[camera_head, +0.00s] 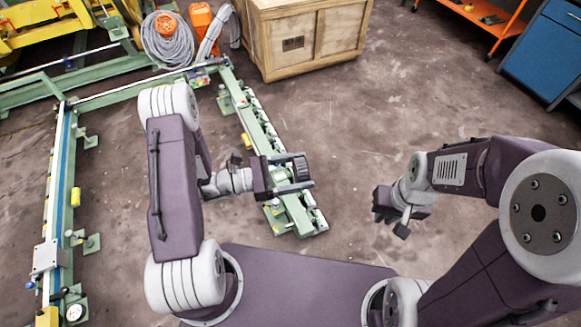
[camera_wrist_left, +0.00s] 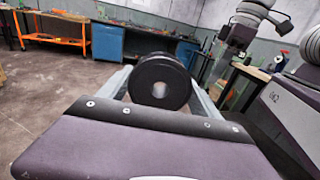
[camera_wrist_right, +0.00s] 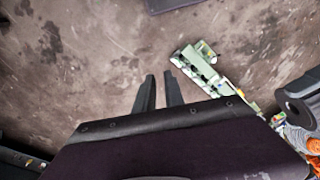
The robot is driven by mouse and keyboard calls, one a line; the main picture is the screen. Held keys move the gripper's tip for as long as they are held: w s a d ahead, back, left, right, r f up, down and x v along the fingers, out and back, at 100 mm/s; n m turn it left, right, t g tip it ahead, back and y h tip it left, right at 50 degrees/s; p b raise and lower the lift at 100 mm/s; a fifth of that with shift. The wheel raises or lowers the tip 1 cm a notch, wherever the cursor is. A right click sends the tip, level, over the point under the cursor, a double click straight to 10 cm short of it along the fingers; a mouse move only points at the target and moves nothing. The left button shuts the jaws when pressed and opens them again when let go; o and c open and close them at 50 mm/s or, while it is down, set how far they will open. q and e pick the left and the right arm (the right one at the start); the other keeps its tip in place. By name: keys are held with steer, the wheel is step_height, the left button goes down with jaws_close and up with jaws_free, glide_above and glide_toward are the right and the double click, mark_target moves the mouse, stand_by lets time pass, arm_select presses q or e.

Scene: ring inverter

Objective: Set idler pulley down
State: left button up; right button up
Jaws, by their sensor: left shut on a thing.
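The idler pulley is a thick black wheel with a centre hole. It shows in the left wrist view (camera_wrist_left: 160,70) between the two grey fingers of my left gripper (camera_wrist_left: 160,92). In the head view my left gripper (camera_head: 298,172) is shut on the pulley (camera_head: 301,167), which appears over the near end of a green rail (camera_head: 292,207). The head view does not show clearly whether they touch.
A wooden crate (camera_head: 315,45) stands behind the rail. Green frame rails with a long left beam (camera_head: 60,190) run along the left side. A blue cabinet (camera_head: 543,50) and orange cart (camera_head: 480,15) stand at back right. Concrete floor is clear right of the rail.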

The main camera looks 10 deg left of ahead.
steer(key=o, duration=0.5)
steer(key=shift+s+g, duration=0.4)
steer(key=shift+s, duration=0.35)
steer(key=shift+o, duration=1.3)
steer(key=shift+w+r+m+g, duration=0.15)
steer(key=shift+r+m+g, duration=0.15)
steer(key=shift+r, duration=0.35)
arm_select(q)
steer(key=shift+r, duration=0.1)
steer(key=shift+a, duration=0.1)
arm_select(e)
step_height(320, 180, up, 15)
steer(key=n, duration=0.5)
glide_above(301, 162)
step_height(301, 162, down, 12)
steer(key=shift+r, duration=0.2)
